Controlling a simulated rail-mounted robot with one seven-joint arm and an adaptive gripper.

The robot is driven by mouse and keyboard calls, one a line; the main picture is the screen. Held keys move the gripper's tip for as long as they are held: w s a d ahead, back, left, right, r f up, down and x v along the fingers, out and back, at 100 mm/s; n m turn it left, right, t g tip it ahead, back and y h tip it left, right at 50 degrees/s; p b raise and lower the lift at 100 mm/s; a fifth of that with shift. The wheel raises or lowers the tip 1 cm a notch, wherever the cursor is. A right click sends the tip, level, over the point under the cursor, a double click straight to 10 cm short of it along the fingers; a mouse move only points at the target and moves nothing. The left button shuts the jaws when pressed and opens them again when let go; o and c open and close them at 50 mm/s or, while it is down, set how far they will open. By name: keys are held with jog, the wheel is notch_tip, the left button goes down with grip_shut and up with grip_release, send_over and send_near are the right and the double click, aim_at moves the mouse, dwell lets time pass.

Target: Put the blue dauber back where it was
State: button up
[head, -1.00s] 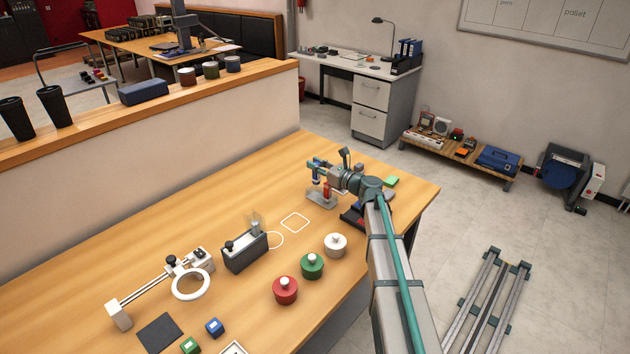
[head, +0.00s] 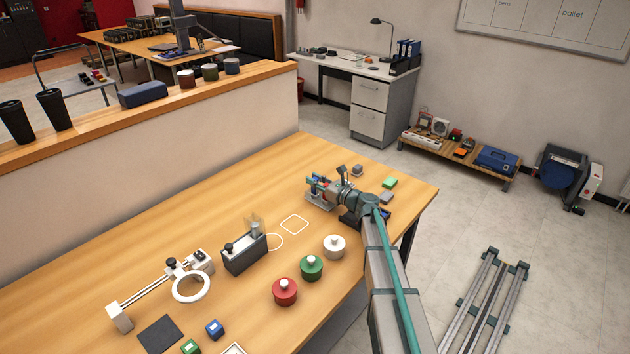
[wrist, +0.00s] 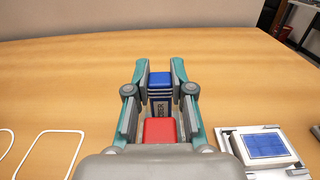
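The blue dauber (wrist: 160,82) stands between the fingertips of my gripper (wrist: 160,72) in the wrist view, with a dark lettered label below its blue top. Both fingers appear to touch its sides. A red dauber (wrist: 160,131) stands nearer the wrist, between the finger bases. In the head view my gripper (head: 318,183) is low at a grey rack (head: 316,203) near the table's far right part. The blue dauber also shows there (head: 309,180), at the rack's left side. Its lower end is hidden, so I cannot tell whether it is seated.
A white-framed blue pad (wrist: 265,146) lies right of my gripper. A green block (head: 389,183) is farther right. White, green and red round pots (head: 284,291) stand nearer the front. A white square outline (head: 295,224) marks clear table left of my arm.

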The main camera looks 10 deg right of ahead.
jog(key=o, duration=0.4)
jog(key=shift+c, duration=0.2)
jog(key=shift+r, duration=0.2)
jog(key=b+v, duration=0.2)
jog(key=v, duration=0.5)
jog(key=shift+s+d, duration=0.15)
jog(key=shift+s, duration=0.1)
